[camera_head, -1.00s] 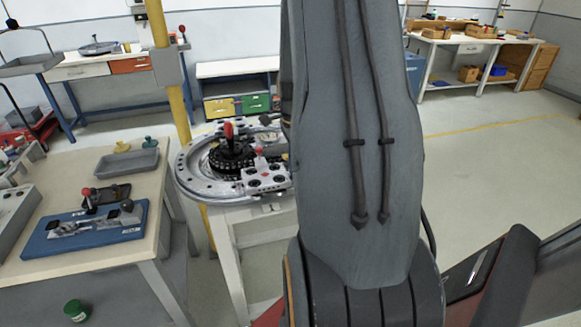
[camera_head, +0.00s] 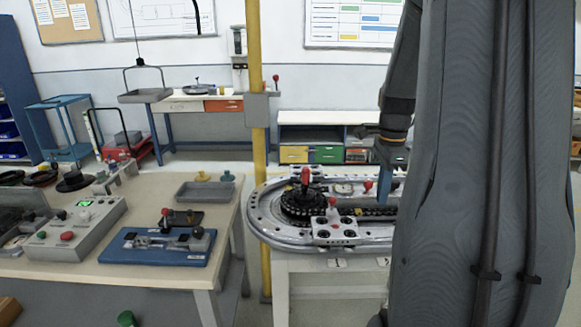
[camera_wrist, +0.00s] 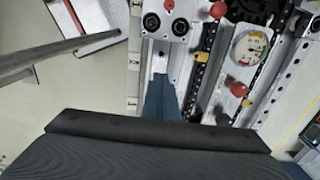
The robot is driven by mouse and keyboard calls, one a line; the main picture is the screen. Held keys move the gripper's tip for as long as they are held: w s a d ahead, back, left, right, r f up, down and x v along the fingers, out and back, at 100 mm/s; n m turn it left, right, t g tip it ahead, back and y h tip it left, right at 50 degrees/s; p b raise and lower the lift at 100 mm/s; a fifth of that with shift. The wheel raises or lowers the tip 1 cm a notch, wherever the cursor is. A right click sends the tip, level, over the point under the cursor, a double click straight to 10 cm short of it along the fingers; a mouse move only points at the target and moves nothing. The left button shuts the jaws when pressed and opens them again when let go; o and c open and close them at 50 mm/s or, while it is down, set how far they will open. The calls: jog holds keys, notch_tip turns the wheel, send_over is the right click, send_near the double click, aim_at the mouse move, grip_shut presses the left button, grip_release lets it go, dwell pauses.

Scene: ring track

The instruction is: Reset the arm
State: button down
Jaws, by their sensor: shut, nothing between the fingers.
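My arm fills the right side of the head view, and my gripper (camera_head: 388,172) hangs down at the arm's left edge, in front of or over the ring track (camera_head: 270,232). I cannot tell its exact height. In the wrist view my gripper's blue fingers (camera_wrist: 161,100) are together and empty, pointing at the track. Near the fingertips lies a white control block (camera_wrist: 168,18) with black round buttons and a red knob. Beside it are a round gauge (camera_wrist: 250,45) and another red knob (camera_wrist: 238,89).
A table at the left holds a blue fixture plate (camera_head: 160,246), a grey tray (camera_head: 204,190) and a button box (camera_head: 78,228). A yellow post (camera_head: 257,130) stands between table and track. Open floor lies behind, before a white shelf bench (camera_head: 322,118).

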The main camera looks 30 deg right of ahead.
jog(key=w+a+f+n, duration=0.2)
jog(key=a+n, duration=0.8)
jog(key=a, duration=0.6)
jog(key=s+a+f+n, duration=0.1)
jog(key=s+a+n, duration=0.1)
jog(key=a+n, duration=0.2)
jog(key=s+a+f+n+t, duration=0.1)
jog(key=s+a+n, duration=0.2)
jog(key=a+n, duration=0.2)
jog(key=s+a+f+n, duration=0.1)
jog(key=a+n, duration=0.3)
jog(key=a, duration=0.4)
jog(key=shift+s+a+f, duration=0.15)
jog(key=shift+s+a, duration=0.1)
jog(key=shift+s, duration=0.5)
